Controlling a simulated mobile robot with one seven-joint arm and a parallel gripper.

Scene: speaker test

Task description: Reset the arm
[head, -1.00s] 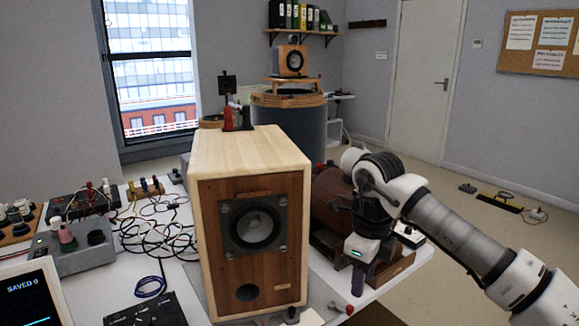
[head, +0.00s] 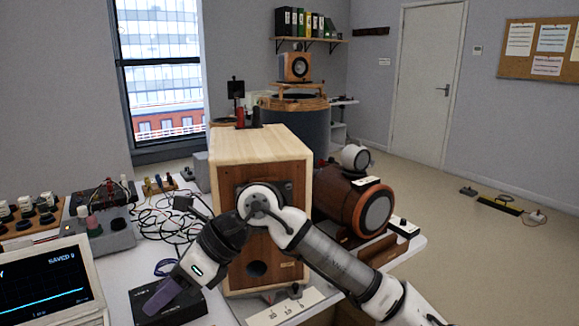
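My arm reaches in from the lower right and bends in front of the wooden speaker box (head: 230,160). My gripper (head: 155,300) hangs at the lower left end of the arm, with purple fingers pointing down and left. It is over or beside a black box (head: 185,308) on the bench; I cannot tell whether they touch. The fingers overlap in this view, so their opening is not clear, and I see nothing held. The arm hides the speaker's driver.
A monitor (head: 45,290) stands at lower left, near tangled cables (head: 165,222) and a grey box with knobs (head: 108,240). A brown cylinder (head: 350,205) lies right of the speaker. A labelled white strip (head: 290,308) is at the bench front. Open floor is at right.

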